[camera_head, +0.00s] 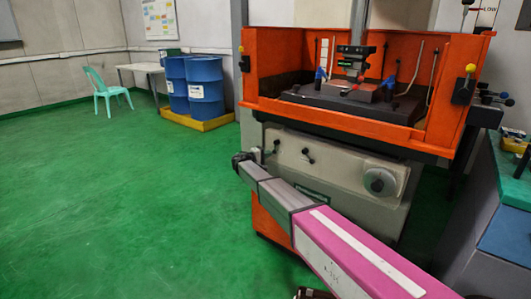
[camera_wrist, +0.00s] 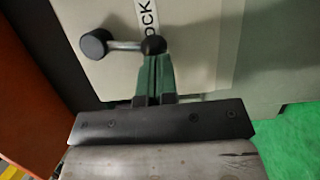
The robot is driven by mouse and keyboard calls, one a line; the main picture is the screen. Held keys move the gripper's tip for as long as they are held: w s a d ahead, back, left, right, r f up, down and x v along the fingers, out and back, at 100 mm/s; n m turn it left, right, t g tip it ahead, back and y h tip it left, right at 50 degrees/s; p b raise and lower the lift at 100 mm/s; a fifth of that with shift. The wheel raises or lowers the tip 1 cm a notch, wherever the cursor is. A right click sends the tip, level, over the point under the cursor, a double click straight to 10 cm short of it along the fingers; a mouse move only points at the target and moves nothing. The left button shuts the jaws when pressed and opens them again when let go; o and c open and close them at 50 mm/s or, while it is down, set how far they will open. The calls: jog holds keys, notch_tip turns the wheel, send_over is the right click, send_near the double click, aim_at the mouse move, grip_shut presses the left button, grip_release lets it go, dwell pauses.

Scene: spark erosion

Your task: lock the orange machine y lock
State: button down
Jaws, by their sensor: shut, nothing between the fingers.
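The orange machine (camera_head: 275,55) stands in the head view with a grey front panel (camera_head: 335,165) below its tub. Small black-knobbed levers show on that panel, one (camera_head: 307,154) near its middle. In the wrist view a lever (camera_wrist: 126,45) with a black knob at its left end lies nearly level. A white label (camera_wrist: 150,18) reading "OCK" is partly hidden behind it; which lock it names cannot be read. My gripper (camera_wrist: 153,62) is shut and empty, its green fingertips right at the lever's black hub end. Whether they touch is unclear.
A large round handwheel (camera_head: 380,181) sits on the panel's right. Blue drums (camera_head: 205,80) on a yellow pallet (camera_head: 200,122) stand behind on the left, near a green chair (camera_head: 108,92). A bench (camera_head: 512,180) stands at right. The green floor at left is clear.

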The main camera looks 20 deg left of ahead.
jog(key=d+n, duration=0.1)
jog(key=n, duration=0.1)
jog(key=s+d+n+t, duration=0.1)
jog(key=n, duration=0.1)
jog(key=d+n+t, duration=0.1)
jog(key=n, duration=0.1)
jog(key=shift+s+d+f+n+h, duration=0.3)
jog(key=shift+d+f+n, duration=0.1)
jog(key=n, duration=0.1)
jog(key=d+n, duration=0.1)
jog(key=n+t, duration=0.1)
jog(key=shift+s+d+r, duration=0.25)
jog(key=shift+s+d, duration=0.05)
jog(key=shift+s+d+r+n, duration=0.1)
jog(key=shift+d+r+n, duration=0.05)
jog(key=shift+d+n, duration=0.2)
